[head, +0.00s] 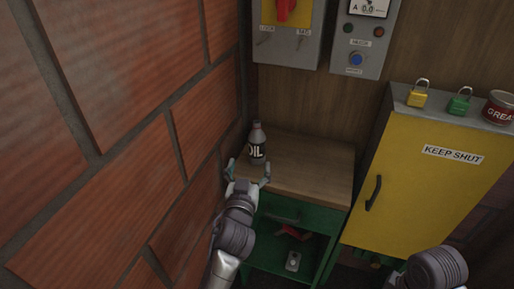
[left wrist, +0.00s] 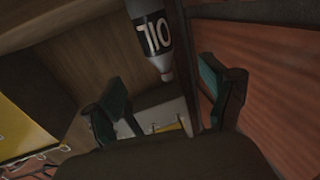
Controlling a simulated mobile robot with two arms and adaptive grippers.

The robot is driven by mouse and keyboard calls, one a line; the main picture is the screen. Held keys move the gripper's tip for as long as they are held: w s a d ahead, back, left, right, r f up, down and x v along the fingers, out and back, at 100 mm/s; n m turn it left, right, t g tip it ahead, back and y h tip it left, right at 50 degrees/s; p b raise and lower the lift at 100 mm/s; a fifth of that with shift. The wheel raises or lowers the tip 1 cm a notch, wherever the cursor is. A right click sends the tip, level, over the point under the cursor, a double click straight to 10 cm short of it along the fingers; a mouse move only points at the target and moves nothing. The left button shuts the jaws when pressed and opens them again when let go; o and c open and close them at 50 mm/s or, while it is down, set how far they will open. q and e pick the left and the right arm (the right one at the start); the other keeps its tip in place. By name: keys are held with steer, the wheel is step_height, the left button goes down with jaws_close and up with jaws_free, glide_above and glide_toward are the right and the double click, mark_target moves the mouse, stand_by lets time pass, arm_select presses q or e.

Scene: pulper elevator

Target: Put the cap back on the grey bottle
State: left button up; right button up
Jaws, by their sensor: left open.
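The grey bottle (head: 257,143) with a black OIL label stands upright at the back left of the wooden top of a green cabinet (head: 308,170), near the brick wall. It also shows in the left wrist view (left wrist: 150,35), upside down in that picture, its narrow top between the fingers' directions. My left gripper (head: 249,173) is open and empty in front of the bottle, apart from it. Its two fingers also show in the left wrist view (left wrist: 168,98). I see no separate cap, and cannot tell what sits on the bottle's neck. My right gripper is out of view.
A brick wall (head: 130,120) runs close on the left. A yellow KEEP SHUT cabinet (head: 415,180) stands right, with a yellow padlock (head: 418,98), green padlock (head: 460,104) and red tin (head: 499,107) on top. The wooden top right of the bottle is clear.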

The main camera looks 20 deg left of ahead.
mark_target(256, 144)
arm_select(q)
steer(key=shift+w+r, duration=0.1)
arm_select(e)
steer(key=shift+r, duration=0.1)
arm_select(q)
steer(key=w, duration=0.2)
steer(key=w+p, duration=0.1)
steer(key=w, duration=0.1)
steer(key=w+a, duration=0.1)
steer(key=w, duration=0.1)
steer(key=shift+w, duration=0.35)
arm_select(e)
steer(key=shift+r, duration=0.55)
arm_select(q)
steer(key=shift+w+r+p, duration=0.1)
steer(key=shift+w+p, duration=0.15)
steer(key=shift+p, duration=0.1)
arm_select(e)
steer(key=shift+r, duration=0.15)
arm_select(q)
steer(key=w, duration=0.3)
steer(key=shift+w+a+p, duration=0.2)
steer(key=shift+w+p, duration=0.1)
steer(key=shift+p, duration=0.1)
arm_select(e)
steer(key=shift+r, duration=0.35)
arm_select(q)
steer(key=shift+w+a, duration=0.1)
steer(key=shift+w, duration=0.45)
